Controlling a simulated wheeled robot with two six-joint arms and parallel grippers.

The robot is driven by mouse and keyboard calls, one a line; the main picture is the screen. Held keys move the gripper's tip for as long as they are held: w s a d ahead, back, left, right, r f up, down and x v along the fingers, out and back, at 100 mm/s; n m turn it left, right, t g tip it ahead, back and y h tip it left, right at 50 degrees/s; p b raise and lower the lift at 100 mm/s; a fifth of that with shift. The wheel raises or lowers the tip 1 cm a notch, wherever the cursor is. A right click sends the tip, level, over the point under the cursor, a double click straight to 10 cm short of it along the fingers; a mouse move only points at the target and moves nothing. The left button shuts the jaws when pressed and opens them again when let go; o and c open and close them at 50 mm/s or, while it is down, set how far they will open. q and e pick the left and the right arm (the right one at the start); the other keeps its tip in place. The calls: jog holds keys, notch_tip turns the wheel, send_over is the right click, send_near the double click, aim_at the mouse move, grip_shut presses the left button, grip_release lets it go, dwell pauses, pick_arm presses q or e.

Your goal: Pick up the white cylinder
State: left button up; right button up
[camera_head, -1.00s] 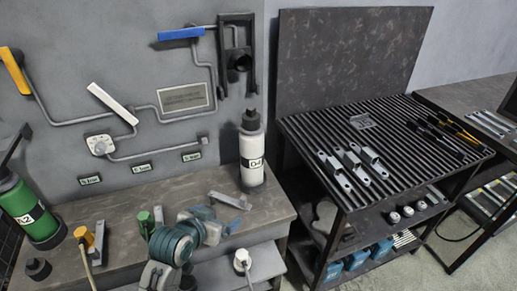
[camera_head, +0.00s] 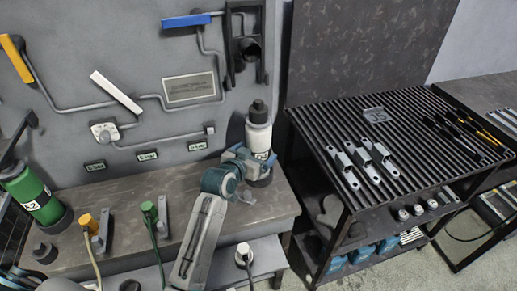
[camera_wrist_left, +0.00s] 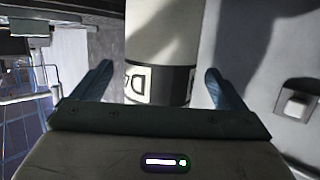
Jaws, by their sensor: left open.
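The white cylinder (camera_head: 259,137), with a black cap and a black-and-white label, stands upright at the right end of the workbench (camera_head: 140,206). My left gripper (camera_head: 252,158) is at its lower part, in front of it in the head view and hiding some of the label. In the left wrist view, the white cylinder (camera_wrist_left: 165,35) lies between the two spread blue fingers of my left gripper (camera_wrist_left: 158,72), with a gap to each finger. The gripper is open and holds nothing. My right gripper is not seen.
A green cylinder (camera_head: 38,203) stands at the left end of the bench. Yellow-topped (camera_head: 88,222) and green-topped (camera_head: 149,211) fittings with cables are near the front edge. A slatted rack (camera_head: 400,120) with metal brackets (camera_head: 362,160) stands to the right. The wall behind carries pipes and handles.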

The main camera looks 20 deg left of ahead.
pick_arm(q)
jog(key=shift+x, duration=1.35)
jog(key=shift+s, duration=0.1)
jog(key=c, duration=1.9)
jog(key=shift+r, duration=0.1)
grip_shut()
jog(key=shift+r, duration=0.1)
